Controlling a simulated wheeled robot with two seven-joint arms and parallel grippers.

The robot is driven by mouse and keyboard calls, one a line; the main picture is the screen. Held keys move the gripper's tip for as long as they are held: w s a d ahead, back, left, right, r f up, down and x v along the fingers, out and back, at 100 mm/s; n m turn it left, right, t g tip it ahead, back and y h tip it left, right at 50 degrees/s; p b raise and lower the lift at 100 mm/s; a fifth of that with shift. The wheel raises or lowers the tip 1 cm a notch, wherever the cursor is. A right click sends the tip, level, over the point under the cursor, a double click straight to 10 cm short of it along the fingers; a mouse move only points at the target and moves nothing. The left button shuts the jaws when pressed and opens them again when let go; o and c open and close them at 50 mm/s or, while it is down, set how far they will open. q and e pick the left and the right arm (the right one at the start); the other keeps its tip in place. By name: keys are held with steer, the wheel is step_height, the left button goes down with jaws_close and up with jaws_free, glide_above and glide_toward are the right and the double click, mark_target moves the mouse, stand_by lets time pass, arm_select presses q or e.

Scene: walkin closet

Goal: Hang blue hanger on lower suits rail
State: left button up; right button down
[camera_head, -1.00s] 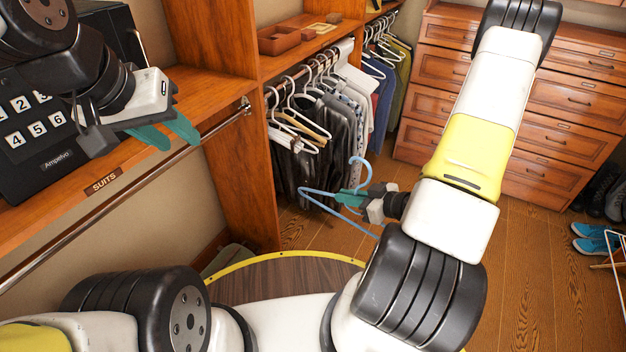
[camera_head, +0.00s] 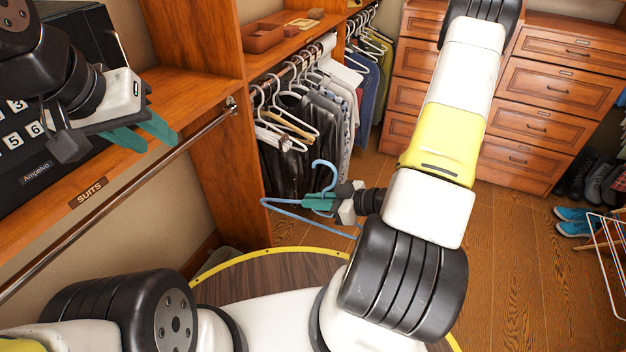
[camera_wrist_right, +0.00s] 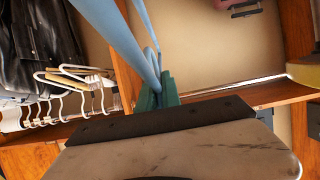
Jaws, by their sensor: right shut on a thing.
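The blue hanger (camera_head: 290,213) is held by my right gripper (camera_head: 322,202), whose green fingers are shut on it below its hook. The hook points up, and the hanger is in front of the hanging clothes. In the right wrist view the blue hanger (camera_wrist_right: 118,40) runs up from the green fingertips (camera_wrist_right: 157,92). The bare suits rail (camera_head: 110,200) runs along the left below a wooden shelf with a SUITS label (camera_head: 88,193). The hanger is apart from it, to its right. My left gripper (camera_head: 142,131) is over the shelf edge; its green fingers look slightly apart, with nothing between them.
A black safe (camera_head: 70,80) with a keypad stands on the shelf. Clothes on white hangers (camera_head: 290,100) fill the neighbouring section, past a wooden divider (camera_head: 205,160). Drawers (camera_head: 545,100) stand at the back. Blue shoes (camera_head: 575,220) and a rack (camera_head: 610,255) are at the right.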

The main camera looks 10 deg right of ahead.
steer(key=w+a+f, duration=0.1)
steer(key=w+a, duration=1.1)
steer(key=a, duration=0.3)
steer(key=w+a+f, duration=0.2)
steer(key=w+a, duration=1)
steer(key=a, duration=0.4)
steer(key=shift+w+a, duration=0.3)
steer(key=shift+w, duration=0.05)
stand_by(1.1)
steer(key=c, duration=1.5)
jaws_free()
steer(key=shift+o, duration=0.2)
